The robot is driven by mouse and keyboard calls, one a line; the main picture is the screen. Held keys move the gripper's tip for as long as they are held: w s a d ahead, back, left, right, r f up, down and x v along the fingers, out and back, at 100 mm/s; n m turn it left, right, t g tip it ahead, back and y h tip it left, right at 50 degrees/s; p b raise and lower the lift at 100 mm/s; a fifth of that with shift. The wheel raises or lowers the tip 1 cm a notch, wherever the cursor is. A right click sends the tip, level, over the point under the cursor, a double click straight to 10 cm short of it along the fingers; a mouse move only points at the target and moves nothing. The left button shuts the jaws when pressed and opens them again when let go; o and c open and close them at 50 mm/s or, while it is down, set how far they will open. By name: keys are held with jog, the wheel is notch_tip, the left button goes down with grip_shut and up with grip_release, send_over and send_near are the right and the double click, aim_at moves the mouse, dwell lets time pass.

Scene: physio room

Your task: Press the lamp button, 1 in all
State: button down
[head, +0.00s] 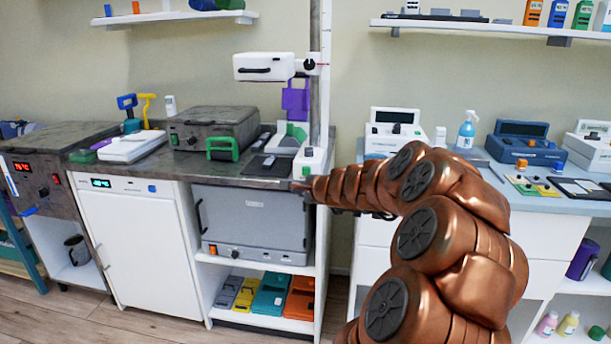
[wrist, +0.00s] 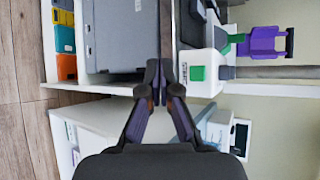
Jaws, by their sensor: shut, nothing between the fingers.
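A white unit with a green button (head: 309,153) stands at the right front corner of the dark counter, at the foot of a tall pole (head: 326,70). A white head (head: 264,67), which looks like the lamp, is on the pole above. In the wrist view the green button (wrist: 197,73) sits on the white unit (wrist: 208,61), right of my fingertips. My gripper (head: 303,188) is shut and empty, at the counter's front edge just below the unit. In the wrist view my gripper (wrist: 160,78) shows both fingertips together, apart from the button.
A grey box-shaped appliance (head: 258,222) is on the shelf below the counter. A purple thing (head: 296,98) is behind the pole. A blue-topped bench (head: 475,172) with devices is at right.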

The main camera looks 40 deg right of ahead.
aim_at(306, 171)
jog(key=shift+w, duration=0.1)
jog(key=w+d+p, duration=0.5)
jog(key=d, duration=0.2)
dwell(0.7)
jog(key=shift+d, duration=0.15)
dwell(1.3)
jog(key=shift+w+d+p, duration=0.25)
jog(key=shift+p, duration=0.05)
